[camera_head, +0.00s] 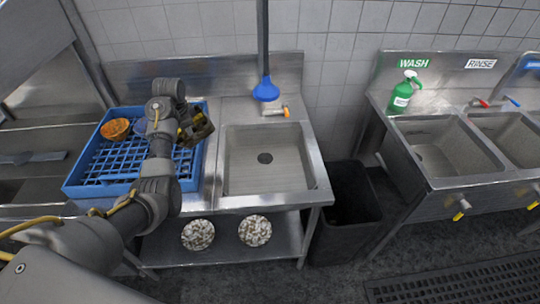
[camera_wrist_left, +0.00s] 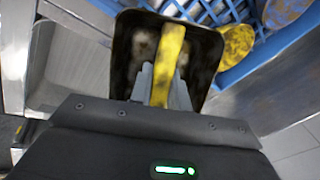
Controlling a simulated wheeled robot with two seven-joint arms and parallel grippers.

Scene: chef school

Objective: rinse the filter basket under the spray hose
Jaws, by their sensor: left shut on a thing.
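The filter basket (camera_head: 203,129) is a dark, brown-stained box with a yellow handle. It fills the upper middle of the left wrist view (camera_wrist_left: 205,55). My left gripper (camera_head: 186,122) is shut on the yellow handle, and its grey fingers (camera_wrist_left: 160,85) show on both sides of it. The gripper holds the basket over the right part of the blue rack, left of the sink. The spray hose (camera_head: 265,90) hangs down behind the sink, a dark hose with a blue head. The basin (camera_head: 267,175) below it is empty. My right gripper is not in view.
The blue dish rack (camera_head: 83,184) holds an orange bowl (camera_head: 116,129) and a bluish bowl (camera_head: 141,126). A faucet (camera_head: 285,111) stands at the sink's back. A dark bin (camera_head: 350,205) stands right of the sink. Wash and rinse sinks (camera_head: 440,145) with a green bottle (camera_head: 401,96) are farther right.

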